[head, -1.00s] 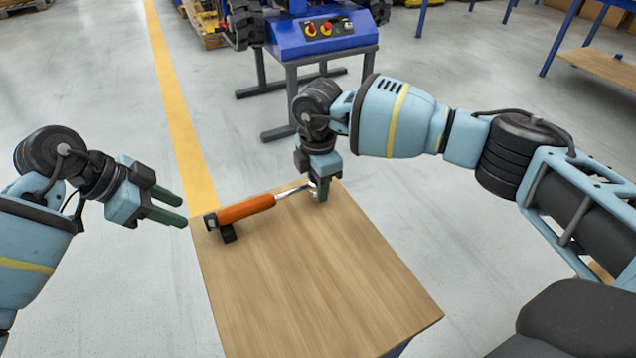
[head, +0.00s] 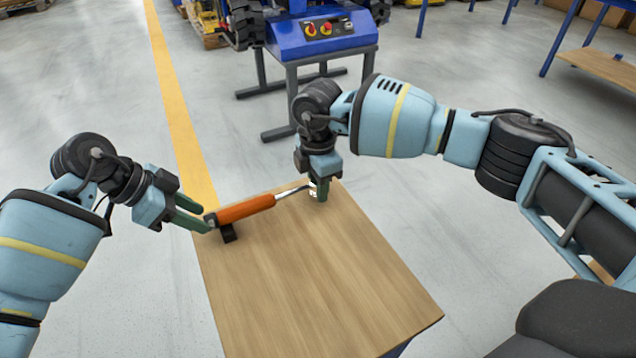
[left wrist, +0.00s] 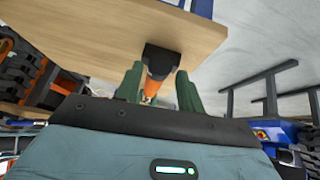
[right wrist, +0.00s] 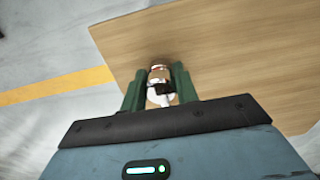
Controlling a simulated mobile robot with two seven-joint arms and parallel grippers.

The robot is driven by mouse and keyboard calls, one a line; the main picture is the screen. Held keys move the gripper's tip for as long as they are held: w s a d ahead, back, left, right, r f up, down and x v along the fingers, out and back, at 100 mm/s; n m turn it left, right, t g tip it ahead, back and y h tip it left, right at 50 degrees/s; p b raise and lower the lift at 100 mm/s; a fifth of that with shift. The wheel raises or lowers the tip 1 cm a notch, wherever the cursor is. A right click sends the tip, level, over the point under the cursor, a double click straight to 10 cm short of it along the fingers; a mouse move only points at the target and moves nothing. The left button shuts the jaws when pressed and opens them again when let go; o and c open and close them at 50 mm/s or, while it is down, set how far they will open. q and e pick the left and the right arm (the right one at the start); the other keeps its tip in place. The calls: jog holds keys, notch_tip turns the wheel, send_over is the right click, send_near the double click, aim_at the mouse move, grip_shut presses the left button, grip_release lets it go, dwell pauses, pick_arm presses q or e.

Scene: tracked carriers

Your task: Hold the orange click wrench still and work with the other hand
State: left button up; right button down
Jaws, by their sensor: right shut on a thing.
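The orange click wrench (head: 245,208) lies along the far edge of the wooden tabletop, its dark end at the left over a small black rest (head: 228,233). My right gripper (head: 319,196) is shut on the metal head end of the wrench; the right wrist view shows the shiny head (right wrist: 159,90) between the green fingers. My left gripper (head: 206,221) is at the dark handle end, its fingers open. In the left wrist view the orange handle (left wrist: 153,86) shows between the two spread fingers, with gaps at the sides.
The wooden tabletop (head: 310,275) is clear apart from the wrench and rest. A blue machine (head: 318,38) on a dark stand is beyond it. A yellow floor line (head: 177,110) runs at the left, and a bench with a wooden shelf (head: 600,68) stands far right.

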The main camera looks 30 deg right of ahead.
pick_arm(q)
jog(key=shift+x, duration=0.85)
jog(key=c, duration=0.6)
jog(key=shift+s+t, duration=0.15)
jog(key=shift+t, duration=0.35)
jog(key=o, duration=0.6)
jog(key=shift+r, duration=0.1)
jog(key=v, duration=0.5)
